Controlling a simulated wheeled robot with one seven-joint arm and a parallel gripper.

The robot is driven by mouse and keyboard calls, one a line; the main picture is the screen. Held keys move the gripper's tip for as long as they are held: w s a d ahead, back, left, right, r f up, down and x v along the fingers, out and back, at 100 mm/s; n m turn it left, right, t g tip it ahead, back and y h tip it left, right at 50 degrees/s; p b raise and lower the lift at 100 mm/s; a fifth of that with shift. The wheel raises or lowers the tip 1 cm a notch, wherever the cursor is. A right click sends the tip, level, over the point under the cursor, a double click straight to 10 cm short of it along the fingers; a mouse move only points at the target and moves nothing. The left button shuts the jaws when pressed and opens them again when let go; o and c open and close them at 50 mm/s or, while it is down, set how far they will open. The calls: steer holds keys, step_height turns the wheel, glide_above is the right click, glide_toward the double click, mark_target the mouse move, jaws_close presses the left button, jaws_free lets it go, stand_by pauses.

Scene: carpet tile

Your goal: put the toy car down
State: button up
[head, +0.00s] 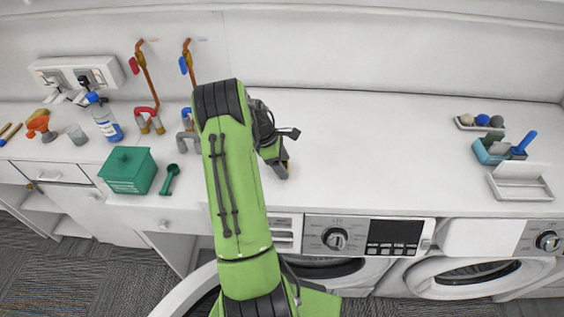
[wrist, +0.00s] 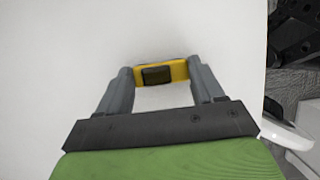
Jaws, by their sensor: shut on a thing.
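The toy car (wrist: 176,73) is yellow with a dark top or window, seen in the wrist view between the fingertips of my gripper (wrist: 160,76). The grey fingers are shut on it from both sides. Behind it is plain white surface; I cannot tell whether the car touches that surface. In the head view my gripper (head: 281,168) is low over the white counter (head: 370,150), near its front edge, beside my green arm. The car is hidden there.
A green box (head: 128,171) and green scoop (head: 170,180) stand left on the counter. A blue caddy (head: 492,152), a white holder (head: 520,184) and a tray of balls (head: 480,122) are at the right. The counter between is clear. Washing machines (head: 370,238) are below.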

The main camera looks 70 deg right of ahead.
steer(key=o, duration=1)
steer(key=shift+w+f, duration=0.1)
steer(key=shift+f, duration=0.05)
